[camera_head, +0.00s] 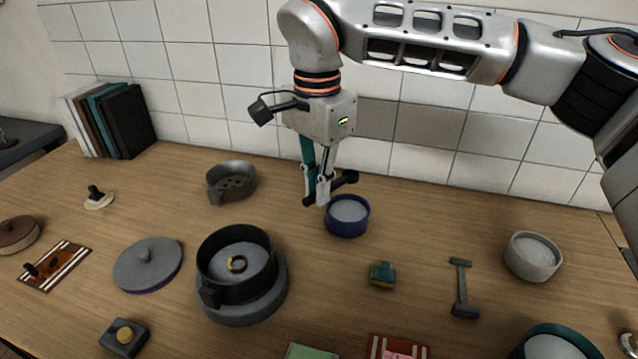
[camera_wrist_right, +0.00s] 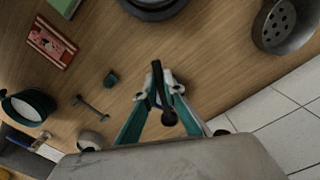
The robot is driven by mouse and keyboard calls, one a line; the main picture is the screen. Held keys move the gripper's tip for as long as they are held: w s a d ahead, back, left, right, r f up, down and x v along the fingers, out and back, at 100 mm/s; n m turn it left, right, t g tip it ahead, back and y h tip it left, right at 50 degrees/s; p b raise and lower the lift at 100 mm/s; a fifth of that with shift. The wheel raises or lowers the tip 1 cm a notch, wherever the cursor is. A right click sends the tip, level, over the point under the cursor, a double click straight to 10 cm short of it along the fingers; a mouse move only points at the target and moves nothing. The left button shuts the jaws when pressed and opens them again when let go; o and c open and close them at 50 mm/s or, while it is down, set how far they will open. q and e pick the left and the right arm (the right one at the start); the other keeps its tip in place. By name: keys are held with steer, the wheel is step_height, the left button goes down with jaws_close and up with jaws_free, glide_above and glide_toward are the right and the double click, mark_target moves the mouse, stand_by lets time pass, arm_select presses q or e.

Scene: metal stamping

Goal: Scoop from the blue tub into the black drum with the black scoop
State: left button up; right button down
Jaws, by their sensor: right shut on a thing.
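The blue tub (camera_head: 347,229) stands on the table behind the middle and holds pale grey material. My right gripper (camera_head: 318,190) is above the tub's left edge, pointing down, with its fingers shut on the black scoop (camera_head: 346,178). The scoop also shows between the fingertips in the right wrist view (camera_wrist_right: 157,80). The black drum (camera_head: 236,290) stands on a round grey base to the front left of the tub. A yellow ring lies on pale grey material inside it. The blue tub cannot be made out in the right wrist view. My left gripper is out of view.
A grey perforated pan (camera_head: 231,183) stands behind the drum and a round grey lid (camera_head: 148,264) lies to its left. The tiled wall is close behind.

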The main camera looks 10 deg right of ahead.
steer(key=shift+w+d+g+y, duration=0.2)
steer(key=shift+d+g+y, duration=0.2)
steer(key=shift+y, duration=0.2)
steer(key=shift+w+d+f+g+y, duration=0.6)
steer(key=shift+d+g+y, duration=0.1)
steer(key=shift+y, duration=0.1)
steer(key=shift+w+d+f+g+y, duration=0.15)
steer(key=shift+d+f+g+y, duration=0.1)
steer(key=shift+g+y, duration=0.05)
steer(key=shift+a+f, duration=0.1)
steer(key=shift+f, duration=0.15)
steer(key=shift+f+b, duration=0.55)
steer(key=shift+f, duration=1.3)
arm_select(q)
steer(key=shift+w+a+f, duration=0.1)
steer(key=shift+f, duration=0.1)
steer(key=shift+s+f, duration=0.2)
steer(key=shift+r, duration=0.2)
